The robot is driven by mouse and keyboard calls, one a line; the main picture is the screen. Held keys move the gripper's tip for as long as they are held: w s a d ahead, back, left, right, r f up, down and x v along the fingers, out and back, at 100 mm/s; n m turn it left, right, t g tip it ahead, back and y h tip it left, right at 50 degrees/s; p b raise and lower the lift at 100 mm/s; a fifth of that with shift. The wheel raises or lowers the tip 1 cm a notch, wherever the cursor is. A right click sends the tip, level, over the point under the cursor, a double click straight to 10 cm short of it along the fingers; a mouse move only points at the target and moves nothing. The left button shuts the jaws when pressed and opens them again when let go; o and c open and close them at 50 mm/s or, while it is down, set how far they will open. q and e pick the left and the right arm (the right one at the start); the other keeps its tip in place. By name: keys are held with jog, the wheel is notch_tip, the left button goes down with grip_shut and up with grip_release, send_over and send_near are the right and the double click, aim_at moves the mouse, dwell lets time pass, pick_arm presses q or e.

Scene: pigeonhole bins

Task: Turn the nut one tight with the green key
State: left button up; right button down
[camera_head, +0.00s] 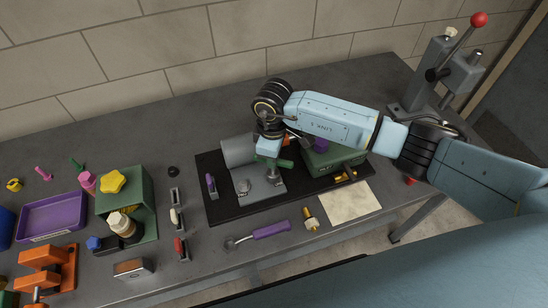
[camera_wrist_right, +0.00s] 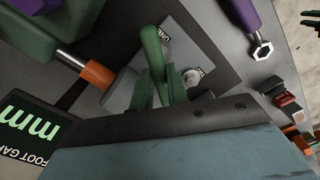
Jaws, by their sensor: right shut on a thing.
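My right gripper (camera_head: 268,160) is low over the grey metal bracket (camera_head: 262,191) on the black mat. It is shut on the green key (camera_head: 282,163); the key's rounded green handle (camera_wrist_right: 152,50) sticks out past the fingers in the right wrist view. The key's working end is hidden by the fingers, so I cannot tell whether it sits on a nut. A grey nut (camera_head: 243,186) shows on the bracket's plate, and also beside the fingers in the right wrist view (camera_wrist_right: 192,79). My left gripper is out of view.
A green block (camera_head: 334,158) stands right of the bracket. A purple-handled ring wrench (camera_head: 270,230) lies in front of the mat. A purple tray (camera_head: 52,217) and green box (camera_head: 143,192) are at left; a lever press (camera_head: 437,72) stands at the back right.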

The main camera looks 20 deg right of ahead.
pick_arm(q)
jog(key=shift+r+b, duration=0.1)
jog(key=shift+b, duration=0.25)
pick_arm(e)
jog(key=c, duration=1.5)
grip_release()
